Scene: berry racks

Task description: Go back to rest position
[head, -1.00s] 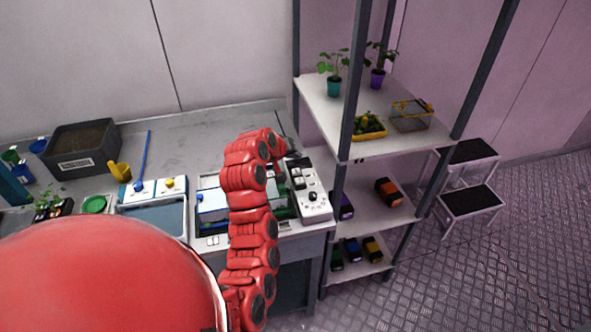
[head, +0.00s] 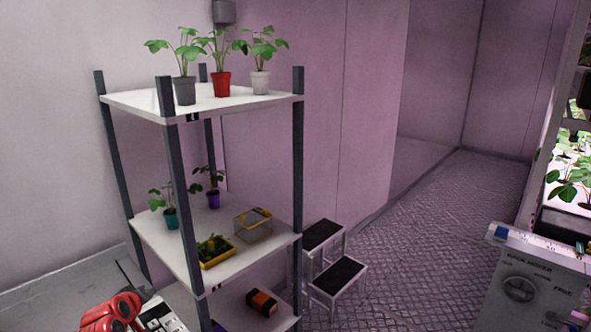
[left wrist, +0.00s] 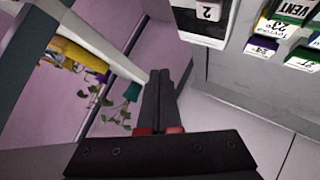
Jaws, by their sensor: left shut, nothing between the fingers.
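My left gripper (left wrist: 158,76) shows in the left wrist view, its two dark fingers closed together with nothing between them. In the head view only red links of my left arm show at the bottom left edge, beside a white control panel (head: 163,318). My right gripper is in neither view.
A rack (head: 247,107) holds three potted plants on top, with two smaller plants, a yellow tray (head: 215,252) and a clear box (head: 253,225) on the shelf below. A step stool (head: 338,277) stands beside it. A grey machine (head: 540,278) is at right. Open floor (head: 440,235) lies between.

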